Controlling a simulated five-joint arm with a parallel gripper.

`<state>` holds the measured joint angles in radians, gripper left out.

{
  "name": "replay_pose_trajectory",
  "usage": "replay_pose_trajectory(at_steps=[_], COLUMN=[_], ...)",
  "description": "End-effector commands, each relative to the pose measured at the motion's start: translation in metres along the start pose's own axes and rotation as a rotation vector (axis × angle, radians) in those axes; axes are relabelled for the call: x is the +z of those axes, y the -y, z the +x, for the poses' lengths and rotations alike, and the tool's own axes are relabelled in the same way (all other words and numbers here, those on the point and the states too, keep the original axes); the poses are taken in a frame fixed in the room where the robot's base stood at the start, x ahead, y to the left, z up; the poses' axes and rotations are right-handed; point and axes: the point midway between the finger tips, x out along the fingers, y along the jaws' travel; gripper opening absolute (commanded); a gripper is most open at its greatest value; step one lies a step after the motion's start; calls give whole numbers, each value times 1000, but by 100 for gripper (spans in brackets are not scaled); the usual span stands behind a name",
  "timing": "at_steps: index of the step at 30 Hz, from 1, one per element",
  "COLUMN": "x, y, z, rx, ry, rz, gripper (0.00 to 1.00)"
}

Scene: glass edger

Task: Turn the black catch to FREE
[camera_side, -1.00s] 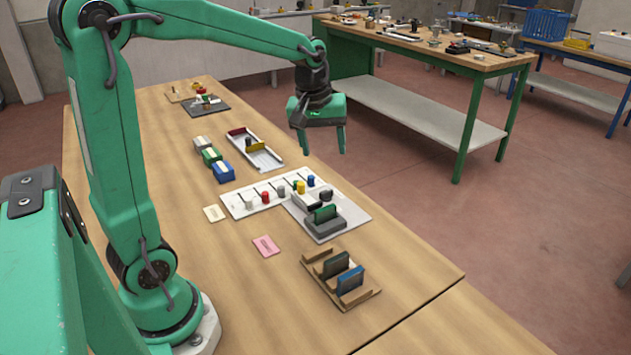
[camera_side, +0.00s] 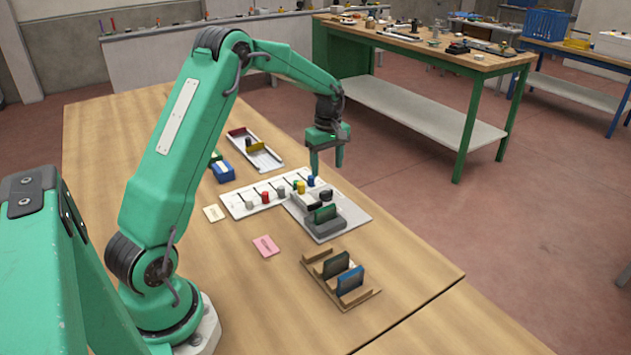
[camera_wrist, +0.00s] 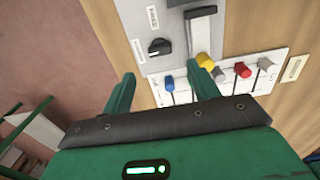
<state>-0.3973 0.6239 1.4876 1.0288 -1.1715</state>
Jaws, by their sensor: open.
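The black catch (camera_wrist: 160,47) is a small dark knob on a grey plate (camera_wrist: 150,67) in the wrist view. In the side view the catch (camera_side: 326,196) is small beside the green piece. Two small white labels lie by the catch, their lettering too small to read. My gripper (camera_side: 327,169) hangs above the plate with its fingers pointing down, open and empty. In the wrist view its two fingertips (camera_wrist: 165,70) stand apart, with the catch showing beyond the gap between them. No contact with the catch shows.
A white strip (camera_side: 234,206) with several coloured knobs lies against the plate. A green piece (camera_side: 325,213) stands in a grey block on the plate. A wooden rack (camera_side: 316,258) holds upright pieces in front. A white tray (camera_side: 262,160) lies behind.

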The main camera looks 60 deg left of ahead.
Motion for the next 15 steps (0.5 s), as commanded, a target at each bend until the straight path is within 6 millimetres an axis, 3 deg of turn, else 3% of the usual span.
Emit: replay_pose_trajectory(at_steps=[8,15], x=[-1,0], y=[0,0], z=[3,20], rx=[-2,-4], ry=[1,2], rz=[-4,-3], gripper=[60,60])
